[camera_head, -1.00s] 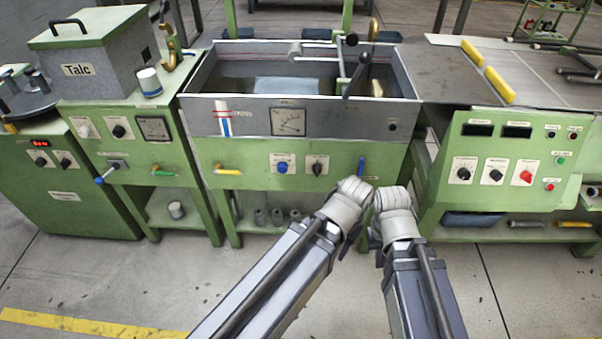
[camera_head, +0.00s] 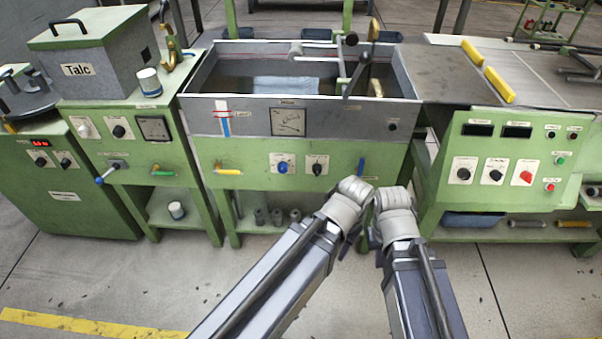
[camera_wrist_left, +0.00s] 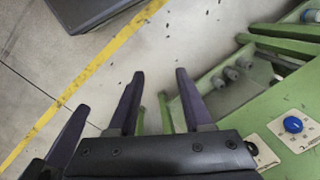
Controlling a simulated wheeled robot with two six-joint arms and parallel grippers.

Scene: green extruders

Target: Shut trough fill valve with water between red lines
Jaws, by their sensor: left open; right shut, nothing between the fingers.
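The grey trough (camera_head: 254,119) in the head view holds water (camera_head: 285,84). A white level gauge (camera_head: 224,121) on its front shows a blue column and red marks near its top; the exact level against the marks is too small to tell. Below are a yellow valve handle (camera_head: 227,171), lying sideways, and a blue handle (camera_head: 361,167), pointing vertically. My left gripper (camera_wrist_left: 156,75) is open and empty in the left wrist view. My right gripper (camera_head: 375,240) is shut and empty, mostly hidden by its wrist. Both are low in front of the trough, apart from the handles.
A blue knob (camera_head: 283,167) and a black knob (camera_head: 317,165) sit between the handles. Several cups (camera_head: 277,216) stand on the shelf below. A Talc box bench (camera_head: 95,65) is left and a control panel (camera_head: 505,160) right. The floor in front is clear.

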